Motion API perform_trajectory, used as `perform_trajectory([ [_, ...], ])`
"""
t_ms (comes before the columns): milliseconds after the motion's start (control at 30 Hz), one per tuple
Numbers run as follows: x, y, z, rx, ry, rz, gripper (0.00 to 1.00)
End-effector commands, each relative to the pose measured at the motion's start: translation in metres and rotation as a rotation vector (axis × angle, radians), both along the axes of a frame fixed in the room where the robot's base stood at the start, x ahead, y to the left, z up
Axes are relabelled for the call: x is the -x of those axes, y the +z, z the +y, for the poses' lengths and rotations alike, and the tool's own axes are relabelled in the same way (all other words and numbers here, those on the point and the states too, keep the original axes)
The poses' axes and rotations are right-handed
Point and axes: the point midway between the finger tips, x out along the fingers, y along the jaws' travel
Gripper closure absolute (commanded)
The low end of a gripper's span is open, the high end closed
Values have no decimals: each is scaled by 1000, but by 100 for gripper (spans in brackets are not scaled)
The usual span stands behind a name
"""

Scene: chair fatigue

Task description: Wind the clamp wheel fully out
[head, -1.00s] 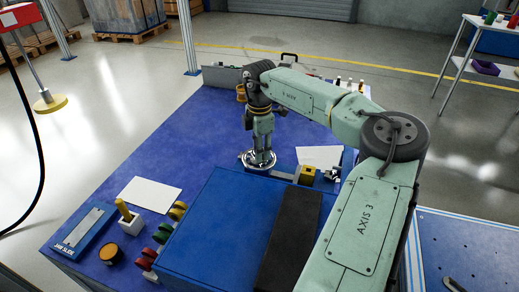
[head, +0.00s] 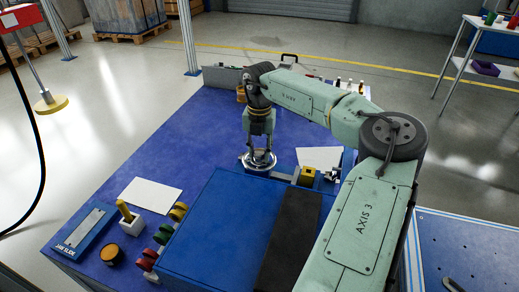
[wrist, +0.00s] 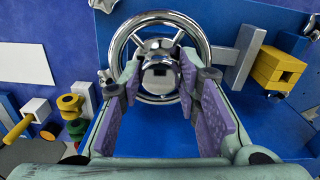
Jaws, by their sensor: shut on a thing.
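The clamp wheel is a shiny chrome handwheel with a round rim, spokes and a central hub (wrist: 158,80). In the head view the wheel (head: 247,162) lies flat beside the far edge of the blue box. My gripper (head: 260,153) points down onto it from above. In the wrist view my gripper (wrist: 158,68) has its two purple-padded fingers on either side of the hub, inside the rim, shut on the wheel. The exact contact at the fingertips is partly hidden.
A yellow block (head: 308,176) on a grey bar stands right of the wheel. The blue box (head: 225,215) is close in front, with coloured knobs on its left side. A white sheet (head: 150,195) lies left. The blue table is clear beyond the sheet.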

Motion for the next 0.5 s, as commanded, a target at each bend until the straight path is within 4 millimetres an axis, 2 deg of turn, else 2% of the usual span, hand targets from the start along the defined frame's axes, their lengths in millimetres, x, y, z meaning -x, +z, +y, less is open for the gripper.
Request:
perform_trajectory([
  [500,0,1,0,0,491,-2,97],
])
